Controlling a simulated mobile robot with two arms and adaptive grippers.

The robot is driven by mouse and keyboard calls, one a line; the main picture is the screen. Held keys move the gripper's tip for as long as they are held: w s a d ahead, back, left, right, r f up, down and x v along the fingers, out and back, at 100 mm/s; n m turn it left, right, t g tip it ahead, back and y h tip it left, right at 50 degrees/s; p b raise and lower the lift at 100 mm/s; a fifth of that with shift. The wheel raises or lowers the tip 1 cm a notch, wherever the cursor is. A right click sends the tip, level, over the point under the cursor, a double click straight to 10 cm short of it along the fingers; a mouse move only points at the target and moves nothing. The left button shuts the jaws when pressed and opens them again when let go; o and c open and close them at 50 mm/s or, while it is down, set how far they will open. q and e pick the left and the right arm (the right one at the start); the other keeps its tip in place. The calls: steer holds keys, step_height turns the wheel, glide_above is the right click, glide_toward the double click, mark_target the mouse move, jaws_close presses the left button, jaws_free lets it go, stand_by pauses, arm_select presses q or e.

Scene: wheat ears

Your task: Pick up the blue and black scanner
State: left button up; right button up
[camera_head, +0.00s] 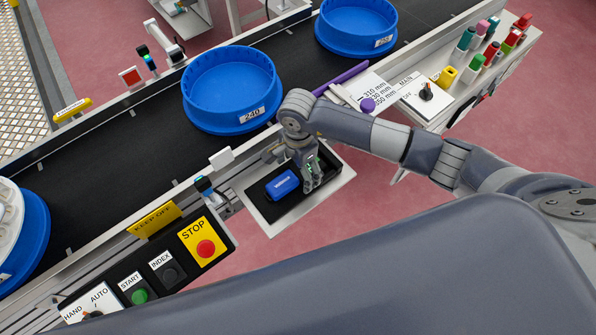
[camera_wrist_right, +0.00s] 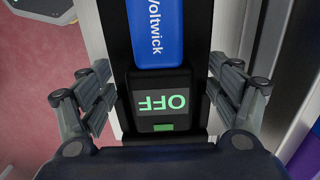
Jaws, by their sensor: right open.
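The scanner (camera_head: 283,185) has a blue body and lies in a black-lined tray with a pale rim (camera_head: 326,199) beside the conveyor. In the right wrist view its blue part (camera_wrist_right: 158,32) reads "Voltwick", and its black end (camera_wrist_right: 163,98) has a screen showing "OFF" in green. My right gripper (camera_head: 312,182) is over the scanner's right end in the head view. In the right wrist view the open fingers (camera_wrist_right: 163,92) stand on either side of the black end, with gaps on both sides. My left gripper is not in view.
A conveyor (camera_head: 110,180) carries blue round tubs (camera_head: 232,90). A control panel with a red STOP button (camera_head: 206,249) stands left of the tray. A white panel with a MAIN switch (camera_head: 427,92) and coloured handles (camera_head: 467,39) lie beyond my right arm.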

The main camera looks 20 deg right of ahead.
mark_target(297, 172)
steer(key=shift+c, duration=0.5)
steer(key=c, duration=1.2)
steer(key=shift+r, duration=0.15)
steer(key=shift+w+r, duration=0.1)
steer(key=shift+r, duration=0.5)
step_height(297, 172, up, 2)
steer(key=shift+a+r+b, duration=0.1)
steer(key=shift+a+b, duration=0.05)
steer(key=shift+b, duration=0.4)
steer(key=s+a+b, duration=0.1)
steer(key=s+a, duration=0.2)
steer(key=a, duration=0.1)
steer(key=s+a+r, duration=0.1)
steer(key=s+a, duration=0.2)
steer(key=a, duration=0.1)
steer(key=s+a+b, duration=0.1)
steer(key=s+a, duration=0.2)
steer(key=a, duration=0.1)
steer(key=shift+s+a+r+b, duration=0.2)
steer(key=shift+s+a+b, duration=0.05)
steer(key=shift+s+b, duration=0.15)
